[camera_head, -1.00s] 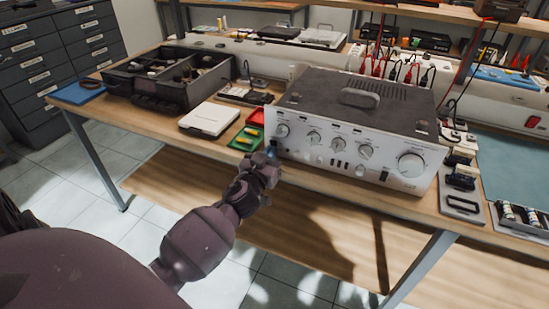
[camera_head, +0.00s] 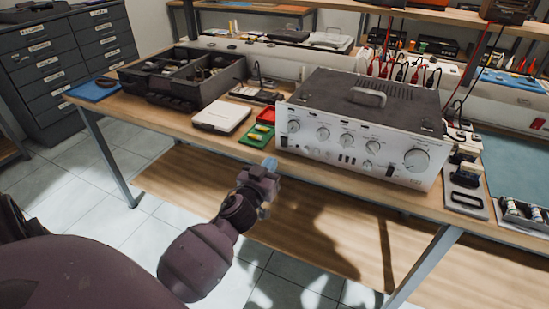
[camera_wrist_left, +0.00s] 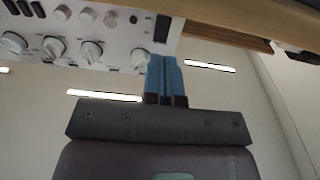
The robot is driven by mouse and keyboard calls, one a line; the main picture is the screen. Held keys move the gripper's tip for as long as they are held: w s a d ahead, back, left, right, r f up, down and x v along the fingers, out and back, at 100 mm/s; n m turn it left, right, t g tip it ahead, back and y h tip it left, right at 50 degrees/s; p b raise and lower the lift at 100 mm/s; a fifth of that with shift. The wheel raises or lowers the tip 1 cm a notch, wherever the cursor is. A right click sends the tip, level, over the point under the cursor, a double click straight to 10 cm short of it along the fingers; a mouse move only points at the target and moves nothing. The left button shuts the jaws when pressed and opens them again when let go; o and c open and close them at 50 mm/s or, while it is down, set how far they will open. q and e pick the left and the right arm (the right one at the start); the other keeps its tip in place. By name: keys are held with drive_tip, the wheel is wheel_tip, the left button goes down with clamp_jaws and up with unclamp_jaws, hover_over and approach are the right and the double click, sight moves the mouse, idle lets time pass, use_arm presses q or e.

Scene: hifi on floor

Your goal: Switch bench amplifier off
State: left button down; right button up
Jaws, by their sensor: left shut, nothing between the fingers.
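The bench amplifier (camera_head: 355,150) is a wide box with a dark top, a handle and a silver front panel with a row of knobs. It stands on the bench near its front edge. A dark switch (camera_head: 283,141) sits low at the panel's left end. It shows as a black rectangle in the left wrist view (camera_wrist_left: 162,28); its position I cannot tell. My left gripper (camera_head: 270,162) has its blue fingertips together, empty, just in front of and below that end of the panel, apparently apart from it. In the left wrist view the gripper (camera_wrist_left: 166,75) overlaps the panel's edge beside a knob (camera_wrist_left: 140,58). My right gripper is out of view.
Left of the amplifier are a green tray (camera_head: 252,140), a red tray (camera_head: 266,116), a white flat case (camera_head: 222,117) and a dark divided box (camera_head: 205,95). Small devices (camera_head: 465,185) stand to its right. The space before the bench is clear.

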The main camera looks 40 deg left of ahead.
use_arm(q)
drive_tip(key=v, duration=0.7)
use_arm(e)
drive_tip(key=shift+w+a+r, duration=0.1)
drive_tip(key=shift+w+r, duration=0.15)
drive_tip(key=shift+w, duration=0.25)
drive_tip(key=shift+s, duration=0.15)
use_arm(q)
drive_tip(key=shift+f, duration=0.1)
drive_tip(key=s+d+f+m+g+h+p, duration=0.2)
drive_tip(key=s+d+f+g, duration=0.1)
drive_tip(key=s, duration=0.7)
drive_tip(key=s+d+f+m+g+h+p, duration=0.1)
drive_tip(key=s+d+f+g+h+p, duration=0.1)
drive_tip(key=s+f, duration=0.6)
drive_tip(key=s+d+g+p, duration=0.1)
drive_tip(key=s+d+g, duration=0.1)
drive_tip(key=s+d, duration=0.1)
drive_tip(key=shift+d+f+m, duration=0.25)
drive_tip(key=shift+d+m, duration=0.05)
drive_tip(key=shift+m, duration=0.1)
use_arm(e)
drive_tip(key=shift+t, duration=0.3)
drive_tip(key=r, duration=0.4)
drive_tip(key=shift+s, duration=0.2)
